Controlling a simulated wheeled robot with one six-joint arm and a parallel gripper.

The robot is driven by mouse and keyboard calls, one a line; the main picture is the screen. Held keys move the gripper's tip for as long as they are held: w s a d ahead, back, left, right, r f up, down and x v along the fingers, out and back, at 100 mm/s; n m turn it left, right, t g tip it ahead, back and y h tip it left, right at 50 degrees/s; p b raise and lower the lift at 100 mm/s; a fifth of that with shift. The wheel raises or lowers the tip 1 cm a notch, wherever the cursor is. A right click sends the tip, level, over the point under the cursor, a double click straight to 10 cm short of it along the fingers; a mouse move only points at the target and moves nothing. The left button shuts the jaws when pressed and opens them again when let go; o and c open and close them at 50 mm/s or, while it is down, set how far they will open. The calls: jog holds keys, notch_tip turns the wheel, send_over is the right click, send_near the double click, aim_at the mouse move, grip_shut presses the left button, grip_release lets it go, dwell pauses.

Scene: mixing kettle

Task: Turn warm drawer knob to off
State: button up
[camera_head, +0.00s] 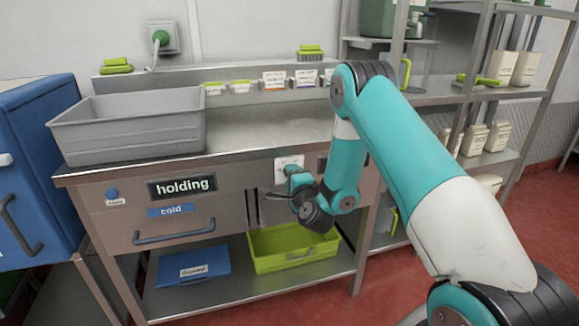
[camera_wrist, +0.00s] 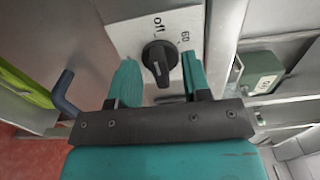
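The black knob (camera_wrist: 158,62) sits on a white dial plate (camera_wrist: 135,35) marked "off" and "60" in the wrist view. The knob's bar runs roughly up and down in that view; I cannot tell clearly which mark it points at. My gripper (camera_wrist: 158,82) is open, with one teal finger on each side of the knob and gaps between. In the head view my gripper (camera_head: 286,184) is just in front of the white plate (camera_head: 289,163) on the right drawer front and hides the knob. The drawer's label is mostly hidden by my arm.
The left drawer has a "holding cold" label (camera_head: 182,187), a blue knob (camera_head: 112,194) and a handle (camera_head: 174,233). A grey bin (camera_head: 130,130) stands on the counter. A green tray (camera_head: 290,262) and blue box (camera_head: 193,266) lie below. A dark handle (camera_wrist: 64,95) is left of my gripper.

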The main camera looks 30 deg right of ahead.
jog(key=b+v, duration=0.7)
jog(key=b, duration=0.2)
dwell(0.4)
